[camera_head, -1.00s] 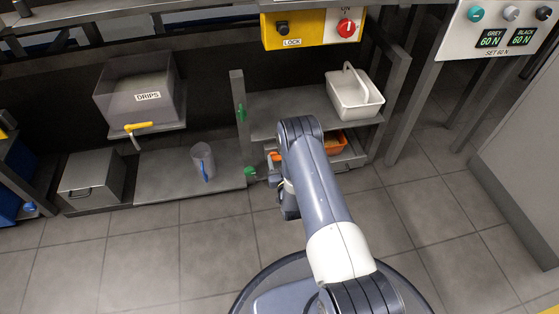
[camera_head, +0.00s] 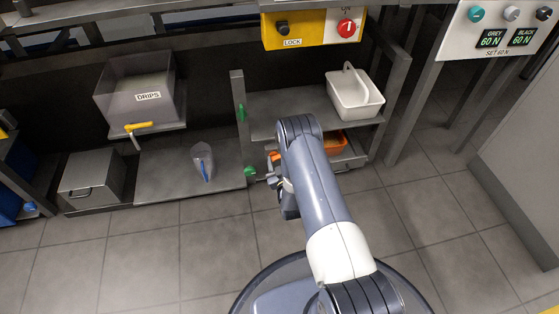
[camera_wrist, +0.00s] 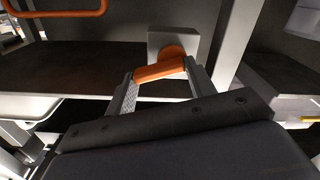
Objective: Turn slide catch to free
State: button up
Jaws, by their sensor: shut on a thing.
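The slide catch is an orange lever (camera_wrist: 160,71) with a round hub, mounted on a grey plate (camera_wrist: 157,40) in the wrist view. It lies nearly level there, its right end a little higher. My gripper (camera_wrist: 158,69) is shut on the lever, one finger at each side. In the head view a small orange part of the catch (camera_head: 274,156) shows beside the rack post. My arm hides much of the gripper there.
An orange tray (camera_head: 337,150) sits on the lower shelf behind my arm, and a white handled tray (camera_head: 356,101) on the shelf above. A grey post (camera_head: 240,125) with green parts stands left of the catch. A clear jug (camera_head: 201,158) is further left. Floor in front is clear.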

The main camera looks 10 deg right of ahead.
jog(key=n, duration=0.3)
jog(key=shift+a+r+n, duration=0.15)
jog(key=shift+a+n, duration=0.1)
jog(key=shift+n, duration=0.15)
jog(key=n, duration=0.3)
jog(key=shift+a+r+n, duration=0.15)
jog(key=shift+a+n, duration=0.1)
jog(key=shift+n, duration=0.05)
jog(key=n, duration=0.3)
jog(key=shift+a+n, duration=0.25)
jog(key=shift+n, duration=0.05)
jog(key=shift+a+n, duration=0.25)
jog(key=shift+n, duration=1.25)
jog(key=o, duration=1)
jog(key=shift+s, duration=0.1)
